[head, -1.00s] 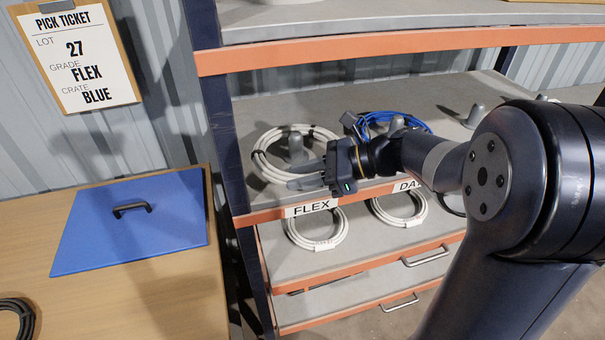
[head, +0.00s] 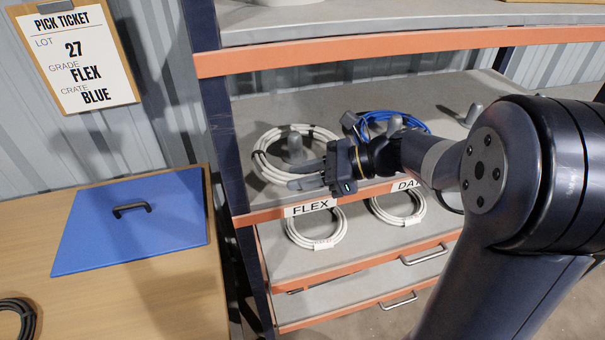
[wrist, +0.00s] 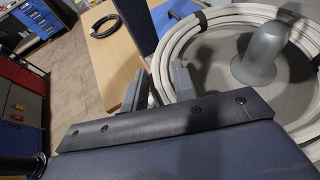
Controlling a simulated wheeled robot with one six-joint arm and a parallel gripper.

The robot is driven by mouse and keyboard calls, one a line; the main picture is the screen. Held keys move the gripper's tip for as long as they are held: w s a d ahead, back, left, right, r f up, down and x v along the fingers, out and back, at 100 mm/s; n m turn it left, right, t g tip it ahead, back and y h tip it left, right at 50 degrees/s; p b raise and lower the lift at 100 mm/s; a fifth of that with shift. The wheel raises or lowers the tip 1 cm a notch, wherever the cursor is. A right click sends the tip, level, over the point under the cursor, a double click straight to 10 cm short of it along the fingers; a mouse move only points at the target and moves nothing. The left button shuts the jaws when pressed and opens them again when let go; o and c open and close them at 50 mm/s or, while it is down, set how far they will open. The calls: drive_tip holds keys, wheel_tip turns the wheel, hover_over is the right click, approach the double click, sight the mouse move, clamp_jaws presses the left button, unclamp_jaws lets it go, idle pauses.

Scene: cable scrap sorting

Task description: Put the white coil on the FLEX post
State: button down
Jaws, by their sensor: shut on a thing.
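The white coil (head: 262,142) with black ties is at the FLEX place on the middle shelf. It surrounds the grey FLEX post (head: 295,150), which stands up inside the ring. The FLEX label (head: 311,207) is on the orange shelf edge below. My gripper (head: 298,176) is shut on the near side of the coil. In the wrist view the fingers (wrist: 155,88) pinch the coil's strands (wrist: 195,35), and the post (wrist: 262,52) shows inside the loop. Whether the coil's underside rests fully on the shelf is hard to tell.
A blue coil (head: 372,121) is around the neighbouring post, right of the white coil. Two more white coils (head: 335,236) (head: 418,212) lie on the lower level. A blue lidded crate (head: 165,235) and a black coil (head: 18,318) are on the wooden bench at left.

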drive_tip(key=shift+f, duration=0.55)
idle(0.4)
drive_tip(key=c, duration=1.1)
unclamp_jaws()
drive_tip(key=shift+o, duration=0.2)
wheel_tip(320, 180, up, 7)
drive_tip(key=p, duration=0.7)
drive_tip(key=shift+f, duration=0.15)
wheel_tip(320, 180, down, 7)
drive_tip(key=b, duration=0.7)
drive_tip(key=shift+b, duration=0.35)
drive_tip(key=shift+r+p, duration=0.35)
drive_tip(key=shift+r, duration=0.3)
